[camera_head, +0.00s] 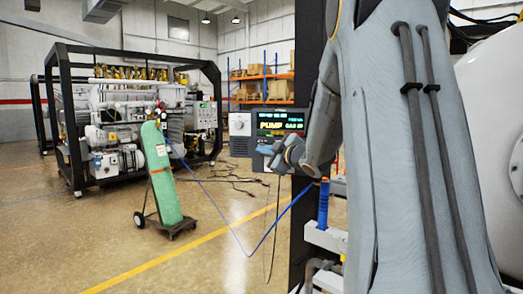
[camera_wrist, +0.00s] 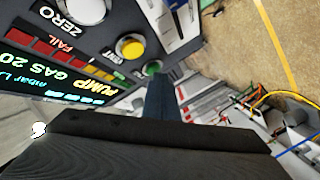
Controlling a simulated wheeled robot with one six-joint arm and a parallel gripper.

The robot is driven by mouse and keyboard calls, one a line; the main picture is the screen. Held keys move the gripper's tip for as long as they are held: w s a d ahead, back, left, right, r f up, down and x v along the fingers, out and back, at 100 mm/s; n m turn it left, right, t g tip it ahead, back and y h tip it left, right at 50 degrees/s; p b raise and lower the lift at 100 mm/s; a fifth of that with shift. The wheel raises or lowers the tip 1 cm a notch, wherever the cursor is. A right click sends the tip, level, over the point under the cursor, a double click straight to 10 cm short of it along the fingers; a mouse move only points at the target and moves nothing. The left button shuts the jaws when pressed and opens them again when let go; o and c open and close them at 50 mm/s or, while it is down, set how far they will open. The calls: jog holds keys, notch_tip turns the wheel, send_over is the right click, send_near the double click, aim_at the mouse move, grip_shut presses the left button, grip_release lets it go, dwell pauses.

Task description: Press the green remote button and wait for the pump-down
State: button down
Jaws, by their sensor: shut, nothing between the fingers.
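The leak-detector style panel (camera_head: 280,119) stands past my arm in the head view, its lit screen reading "PUMP". The wrist view shows its screen (camera_wrist: 55,75) close up, with "PUMP", "GAS 20" and a red "FAIL" field. The green button (camera_wrist: 152,68) is partly visible beside a yellow button (camera_wrist: 130,46). My gripper (camera_wrist: 170,82) is shut and empty, its tip right next to the green button in the wrist view; I cannot tell whether they touch. In the head view my gripper (camera_head: 266,150) is at the panel's lower front, where it hides the buttons.
A green gas cylinder (camera_head: 160,175) stands on a wheeled cart at left. Behind it is a black-framed pump rig (camera_head: 67,125). A blue hose (camera_head: 235,233) crosses the floor. A white vessel (camera_head: 490,100) is at right. Floor in front is mostly clear.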

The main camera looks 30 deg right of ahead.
dwell(0.5)
jog(key=shift+s+a, duration=0.45)
jog(key=shift+s, duration=0.1)
jog(key=shift+s+a, duration=1.65)
jog(key=shift+s, duration=0.25)
